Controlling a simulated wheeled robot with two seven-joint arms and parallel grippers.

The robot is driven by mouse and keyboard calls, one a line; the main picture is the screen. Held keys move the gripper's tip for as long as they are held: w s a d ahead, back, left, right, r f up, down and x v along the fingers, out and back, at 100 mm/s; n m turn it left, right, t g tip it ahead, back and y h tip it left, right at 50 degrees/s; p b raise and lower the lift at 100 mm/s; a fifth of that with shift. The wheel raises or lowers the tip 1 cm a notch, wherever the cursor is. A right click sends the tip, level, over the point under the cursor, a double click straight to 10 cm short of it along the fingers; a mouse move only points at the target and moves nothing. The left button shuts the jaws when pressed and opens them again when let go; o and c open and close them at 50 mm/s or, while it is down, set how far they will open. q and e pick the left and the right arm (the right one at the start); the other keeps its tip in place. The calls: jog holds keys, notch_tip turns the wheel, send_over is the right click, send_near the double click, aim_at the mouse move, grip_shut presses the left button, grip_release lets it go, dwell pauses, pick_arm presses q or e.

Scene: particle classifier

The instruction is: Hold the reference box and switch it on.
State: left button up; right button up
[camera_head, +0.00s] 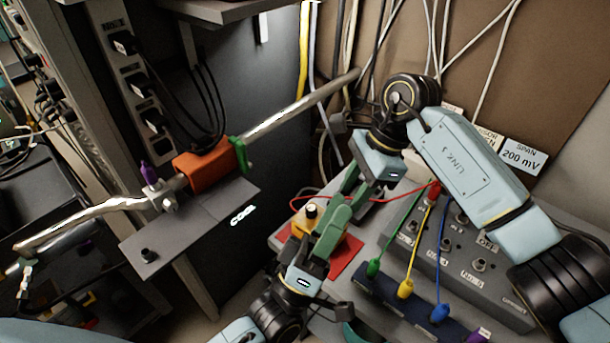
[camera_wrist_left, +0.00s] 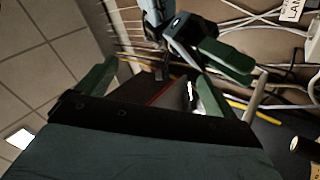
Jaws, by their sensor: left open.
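A small yellow box (camera_head: 300,222) with a black knob on top, which looks like the reference box, stands at the red mat (camera_head: 347,257) on the grey bench. My left gripper (camera_head: 340,212) is open, its green fingers just right of the yellow box and partly over the mat. I cannot tell whether they touch the box. My right gripper (camera_head: 357,196) is above and right of the left one, its green fingers pointing down-left and apart, with nothing seen between them. In the left wrist view, the left fingers stand wide apart, and no box is clearly visible between them.
A grey panel (camera_head: 470,262) with toggle switches and coloured plugs on cables fills the right side of the bench. A red cable runs behind the grippers. An orange clamp block (camera_head: 205,165) on a metal pipe stands at the left, above a grey shelf (camera_head: 215,212).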

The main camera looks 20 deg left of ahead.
pick_arm(q)
jog(key=w+a+r+n+t+y, duration=0.25)
jog(key=a+r+n+y, duration=0.25)
jog(key=a+n+y, duration=0.8)
jog(key=w+d+r+m+h, duration=0.1)
jog(key=w+r+m+h, duration=0.25)
jog(key=w+m, duration=0.6)
jog(key=w+r+m+h, duration=0.3)
jog(key=w+m+h, duration=0.2)
jog(key=w+m, duration=0.5)
jog(key=m+g+y, duration=0.5)
jog(key=m+g, duration=1.9)
jog(key=g, duration=0.4)
send_over(303, 210)
notch_tip(303, 210, down, 18)
jog(key=shift+t+h, duration=0.25)
notch_tip(303, 210, down, 13)
jog(key=shift+r, duration=0.2)
